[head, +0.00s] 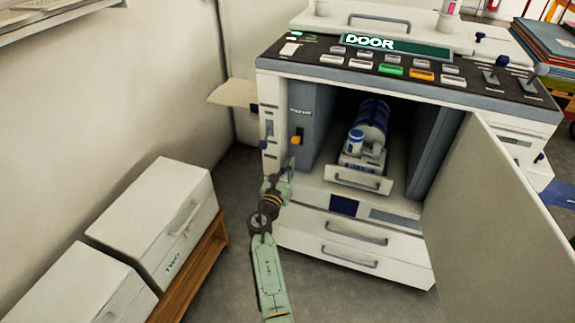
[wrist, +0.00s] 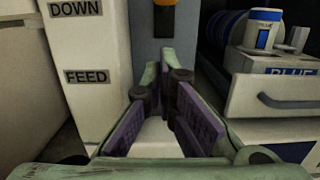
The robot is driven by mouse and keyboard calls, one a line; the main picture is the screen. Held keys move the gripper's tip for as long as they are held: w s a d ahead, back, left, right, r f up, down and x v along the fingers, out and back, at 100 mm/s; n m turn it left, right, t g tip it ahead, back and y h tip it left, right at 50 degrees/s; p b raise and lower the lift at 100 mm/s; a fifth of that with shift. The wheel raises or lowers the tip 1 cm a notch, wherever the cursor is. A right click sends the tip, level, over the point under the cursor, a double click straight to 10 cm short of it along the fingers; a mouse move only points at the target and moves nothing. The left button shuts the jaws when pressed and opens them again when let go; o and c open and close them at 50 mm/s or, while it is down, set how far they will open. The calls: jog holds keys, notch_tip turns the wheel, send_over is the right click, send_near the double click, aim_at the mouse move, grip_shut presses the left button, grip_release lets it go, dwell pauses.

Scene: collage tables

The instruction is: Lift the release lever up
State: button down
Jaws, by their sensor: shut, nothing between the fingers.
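The release lever (head: 296,140) has an orange handle on a grey-blue panel just inside the machine's left side. In the wrist view only the bottom of its orange handle (wrist: 165,3) shows at the top edge, above a dark slot. My gripper (head: 291,164) is just below the lever in the head view. In the wrist view my gripper (wrist: 164,75) has its fingertips below the dark slot, close to the panel. It is shut and holds nothing. I cannot tell whether the tips touch the panel.
An open drawer (head: 358,179) with a blue-banded cartridge (head: 371,118) sticks out to the right of my gripper. The machine's door (head: 500,215) stands open at the right. White boxes (head: 160,215) on a wooden stand are at the left. Floor is clear between.

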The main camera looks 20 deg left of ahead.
jog(key=s+r+p, duration=0.2)
jog(key=s+r, duration=0.4)
jog(key=s, duration=0.2)
jog(key=shift+a, duration=0.15)
jog(key=shift+r, duration=0.1)
